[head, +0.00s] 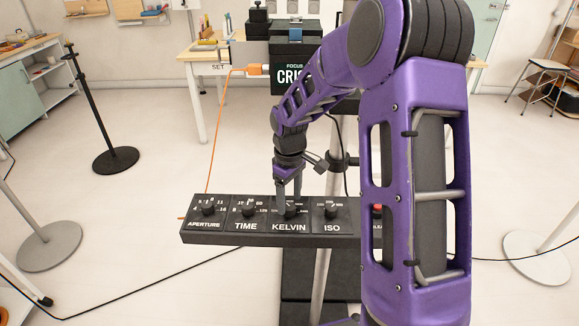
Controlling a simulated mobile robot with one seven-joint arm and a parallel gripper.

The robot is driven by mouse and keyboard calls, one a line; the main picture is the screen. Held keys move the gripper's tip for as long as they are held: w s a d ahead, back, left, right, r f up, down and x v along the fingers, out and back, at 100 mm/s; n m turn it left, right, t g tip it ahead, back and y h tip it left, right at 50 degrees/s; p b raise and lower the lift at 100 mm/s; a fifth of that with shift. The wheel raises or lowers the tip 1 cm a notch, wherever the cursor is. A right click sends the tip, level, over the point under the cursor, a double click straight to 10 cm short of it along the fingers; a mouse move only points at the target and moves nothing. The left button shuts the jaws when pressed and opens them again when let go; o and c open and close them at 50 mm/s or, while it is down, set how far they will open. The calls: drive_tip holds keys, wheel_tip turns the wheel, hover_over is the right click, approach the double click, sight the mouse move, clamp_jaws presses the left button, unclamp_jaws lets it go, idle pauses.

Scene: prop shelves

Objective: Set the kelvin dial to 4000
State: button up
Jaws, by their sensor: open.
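The black control panel (268,238) shows in the head view, with four labelled dials in a row: aperture, time, kelvin and iso. The kelvin dial (289,211) is third from the left. My gripper (289,203) points down over it, its fingers at the knob, open. I cannot tell whether the fingers touch the knob. The gripper hides most of the kelvin scale and pointer, so the setting cannot be read.
The aperture dial (208,210) and time dial (248,212) lie to the left of the kelvin dial, the iso dial (331,212) close to its right. A red button (377,209) is partly hidden by my arm. An orange cable (217,130) runs behind the panel.

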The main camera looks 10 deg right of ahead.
sight(289, 205)
wheel_tip(289, 205, up, 15)
drive_tip(key=p, duration=0.1)
drive_tip(key=shift+r, duration=0.1)
idle(0.3)
